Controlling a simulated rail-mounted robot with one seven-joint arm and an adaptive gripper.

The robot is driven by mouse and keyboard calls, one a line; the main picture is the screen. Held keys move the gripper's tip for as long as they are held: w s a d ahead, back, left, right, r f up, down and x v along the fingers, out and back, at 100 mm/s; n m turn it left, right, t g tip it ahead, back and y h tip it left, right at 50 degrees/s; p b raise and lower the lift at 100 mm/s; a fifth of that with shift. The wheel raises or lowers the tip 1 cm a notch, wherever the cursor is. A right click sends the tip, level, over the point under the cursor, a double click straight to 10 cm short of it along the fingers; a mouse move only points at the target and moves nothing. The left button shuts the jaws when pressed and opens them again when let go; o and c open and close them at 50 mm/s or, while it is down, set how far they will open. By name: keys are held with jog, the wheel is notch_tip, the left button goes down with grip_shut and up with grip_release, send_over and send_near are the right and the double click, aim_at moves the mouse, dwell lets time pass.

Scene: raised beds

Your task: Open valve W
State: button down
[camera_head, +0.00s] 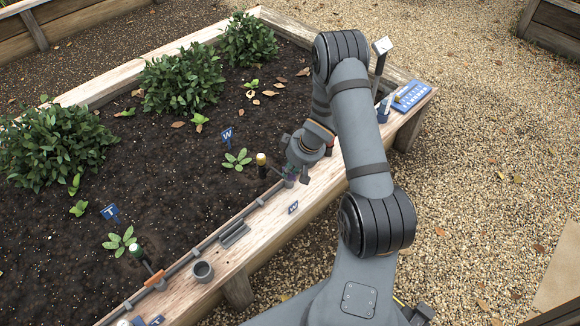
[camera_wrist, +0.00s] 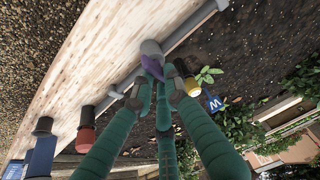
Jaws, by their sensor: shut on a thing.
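Valve W sits on the grey pipe (camera_head: 250,208) along the bed's wooden edge, by the plate marked W (camera_head: 293,207). In the head view my gripper (camera_head: 291,174) is at the valve and hides most of it. In the wrist view the valve's purple handle (camera_wrist: 152,67) shows beside its rounded grey body (camera_wrist: 150,48). The teal fingers of my gripper (camera_wrist: 161,82) are shut on the handle. The handle's exact angle to the pipe is hard to tell. A blue W sign (camera_head: 227,136) stands in the soil and also shows in the wrist view (camera_wrist: 214,103).
A dark post with a yellow cap (camera_head: 262,159) stands close to my gripper. A second valve with an orange handle (camera_head: 154,278) and a grey cup (camera_head: 203,271) lie nearer the front. A blue tray (camera_head: 411,95) is at the far right.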

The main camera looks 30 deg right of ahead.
jog(key=c, duration=1.7)
grip_release()
jog(key=shift+c, duration=0.2)
jog(key=v, duration=1.2)
jog(key=shift+d+f, duration=0.1)
jog(key=x, duration=1.2)
jog(key=shift+b, duration=0.4)
